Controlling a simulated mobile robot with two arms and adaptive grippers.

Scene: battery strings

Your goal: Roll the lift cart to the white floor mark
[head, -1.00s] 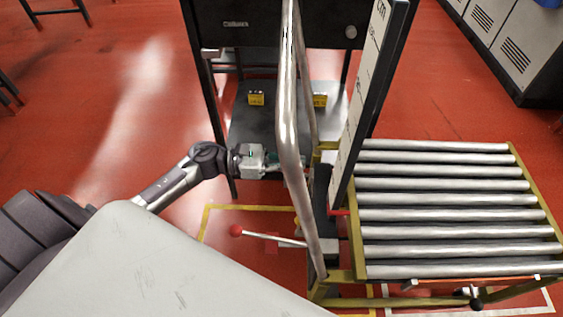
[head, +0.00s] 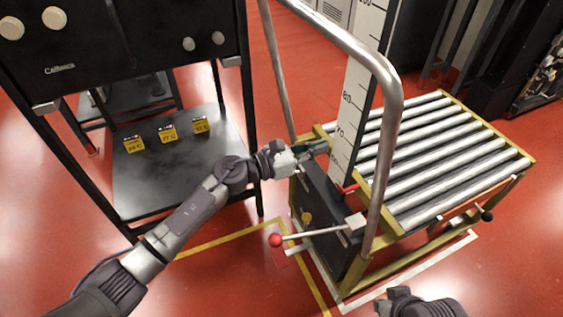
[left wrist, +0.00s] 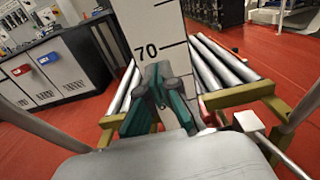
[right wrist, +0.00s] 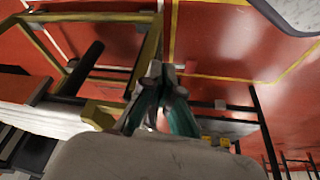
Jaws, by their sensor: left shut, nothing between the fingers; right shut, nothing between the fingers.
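The lift cart (head: 328,215) has a dark base, a yellow frame, a roller top (head: 450,160), a silver push handle (head: 388,110) and a white scale mast (head: 352,110). A white floor mark (head: 455,250) runs on the red floor along the cart's near right side; the cart hides its far part. My left gripper (head: 322,147) is shut and empty, near the handle and the mast. In the left wrist view its fingers (left wrist: 160,85) overlap the mast's scale; contact cannot be told. My right gripper (right wrist: 162,80) is shut and empty over the floor.
A yellow floor line (head: 220,241) runs left of the cart. A red-knobbed lever (head: 276,240) sticks out from the cart. A black rack (head: 180,195) with yellow-black batteries (head: 168,134) stands at the left. Open red floor lies in front.

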